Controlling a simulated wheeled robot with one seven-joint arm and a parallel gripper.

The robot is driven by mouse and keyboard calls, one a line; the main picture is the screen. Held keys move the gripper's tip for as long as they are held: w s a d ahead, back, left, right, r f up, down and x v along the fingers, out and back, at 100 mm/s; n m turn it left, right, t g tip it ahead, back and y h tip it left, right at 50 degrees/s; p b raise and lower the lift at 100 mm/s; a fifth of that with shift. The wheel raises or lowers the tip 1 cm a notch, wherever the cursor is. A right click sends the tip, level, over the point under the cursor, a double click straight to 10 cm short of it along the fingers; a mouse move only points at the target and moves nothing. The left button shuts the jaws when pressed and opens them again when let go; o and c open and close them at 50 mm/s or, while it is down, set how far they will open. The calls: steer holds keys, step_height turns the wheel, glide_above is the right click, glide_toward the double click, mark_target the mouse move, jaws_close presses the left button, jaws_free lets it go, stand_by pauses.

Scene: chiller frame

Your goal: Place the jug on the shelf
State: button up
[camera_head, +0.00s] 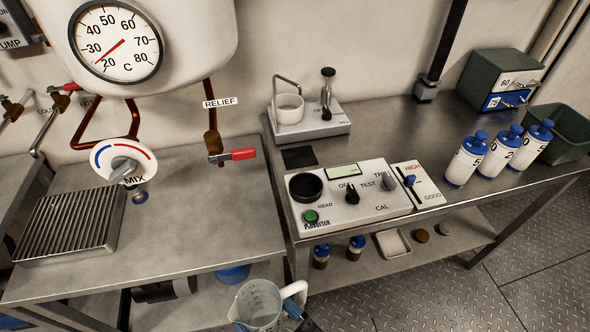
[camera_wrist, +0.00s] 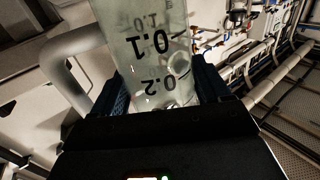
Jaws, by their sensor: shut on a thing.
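A clear, graduated jug (camera_head: 256,304) with a pale handle is at the bottom edge of the head view, in front of the left bench. It looks roughly upright, and its lower part is cut off. My gripper (camera_wrist: 162,92) is shut on the jug's body, with a blue finger on each side. In the wrist view the jug (camera_wrist: 155,40) shows its marks upside down, with the handle to the left. A low shelf (camera_head: 462,236) runs under the right bench; another (camera_head: 205,308) is under the left bench.
The right shelf holds small brown bottles (camera_head: 321,256), a white tray (camera_head: 392,243) and small round pieces. The right bench (camera_head: 440,130) carries a test panel (camera_head: 350,195), several blue-capped bottles (camera_head: 468,160) and a green bin (camera_head: 562,135). A blue object (camera_head: 233,274) sits under the left bench.

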steer(key=w+d+f+m+t+h, duration=0.2)
steer(key=w+d+h, duration=0.4)
steer(key=d, duration=0.7)
steer(key=w+d+f+m+t+h, duration=0.3)
steer(key=w+d+m+h, duration=0.4)
steer(key=d, duration=0.6)
steer(key=shift+w+d+f, duration=0.35)
steer(key=shift+w+f, duration=0.05)
